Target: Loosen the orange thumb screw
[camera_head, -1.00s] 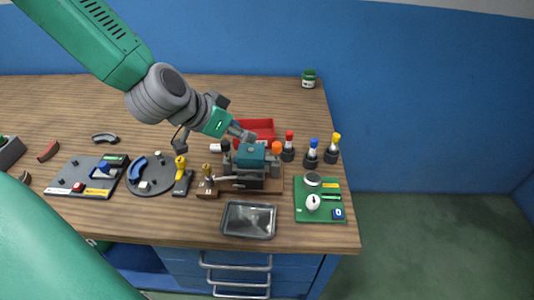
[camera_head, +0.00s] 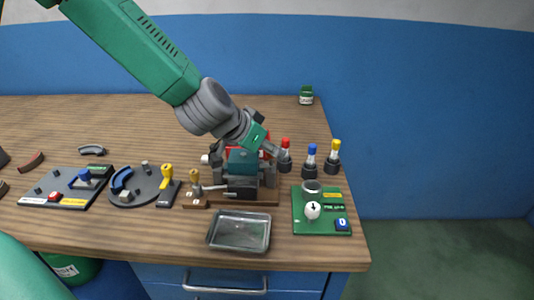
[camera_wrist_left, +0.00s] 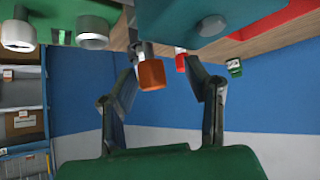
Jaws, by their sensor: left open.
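The orange thumb screw (camera_wrist_left: 151,75) shows in the left wrist view as an orange knob on a metal shaft, beside the teal block (camera_wrist_left: 185,20) of the vise-like fixture. In the head view the fixture's teal block (camera_head: 243,162) sits on a wooden base, and the screw is hidden behind my left gripper (camera_head: 276,152). My left gripper (camera_wrist_left: 159,72) is open, with one finger on each side of the orange knob in the wrist view. The knob is nearer the left finger; I cannot tell whether they touch. My right gripper is not in view.
Red, blue (camera_head: 310,158) and yellow (camera_head: 334,155) capped bottles stand right of the fixture. A green board (camera_head: 299,222) lies at front right, a metal tray (camera_head: 239,247) in front. A red bin is partly hidden behind the arm. Boards with parts lie left.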

